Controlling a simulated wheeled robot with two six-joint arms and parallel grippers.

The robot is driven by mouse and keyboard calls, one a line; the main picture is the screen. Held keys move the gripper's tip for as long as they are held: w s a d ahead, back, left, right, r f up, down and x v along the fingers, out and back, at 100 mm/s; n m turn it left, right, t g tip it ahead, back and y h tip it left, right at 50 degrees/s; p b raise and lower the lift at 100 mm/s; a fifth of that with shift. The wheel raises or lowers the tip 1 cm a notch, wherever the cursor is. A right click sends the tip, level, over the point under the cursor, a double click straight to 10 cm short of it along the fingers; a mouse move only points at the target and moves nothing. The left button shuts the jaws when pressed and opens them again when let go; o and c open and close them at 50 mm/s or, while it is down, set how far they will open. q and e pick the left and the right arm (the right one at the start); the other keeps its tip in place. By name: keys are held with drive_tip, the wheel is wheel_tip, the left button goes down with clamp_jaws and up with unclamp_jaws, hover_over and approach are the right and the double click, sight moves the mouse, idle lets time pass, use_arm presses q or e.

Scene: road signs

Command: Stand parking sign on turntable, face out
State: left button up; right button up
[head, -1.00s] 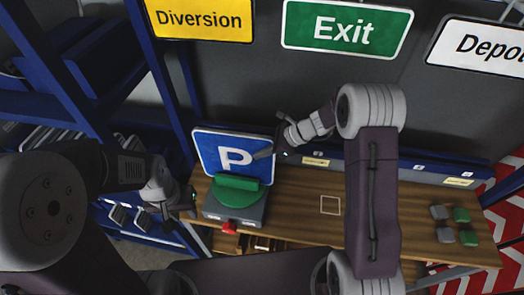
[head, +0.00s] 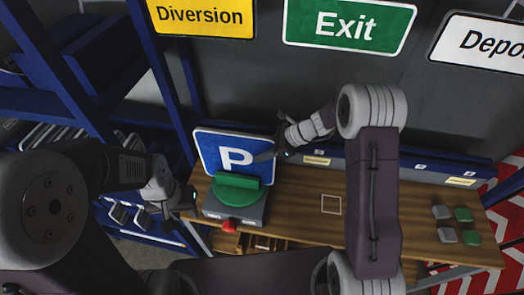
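The blue parking sign (head: 221,145) with a white P stands near upright at the back left of the workbench, its face toward me. It is at the turntable (head: 232,197), a green disc with a raised green bar on a grey base; the bar hides the sign's lower edge. My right gripper (head: 266,156) is at the sign's right edge, with a finger in front of its face. Whether it grips the sign is too small to tell. My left gripper (head: 172,206) hangs left of the turntable, apart from the sign, its fingers small and dark.
The wooden workbench (head: 300,210) is mostly clear in the middle, with a pale square outline. Grey and green blocks (head: 464,214) lie at the right. A red button (head: 231,226) sits before the turntable. Diversion (head: 200,17), Exit (head: 347,24) and Depot (head: 485,42) signs hang behind.

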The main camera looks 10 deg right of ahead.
drive_tip(key=b+v, duration=0.2)
drive_tip(key=v, duration=0.7)
idle(0.4)
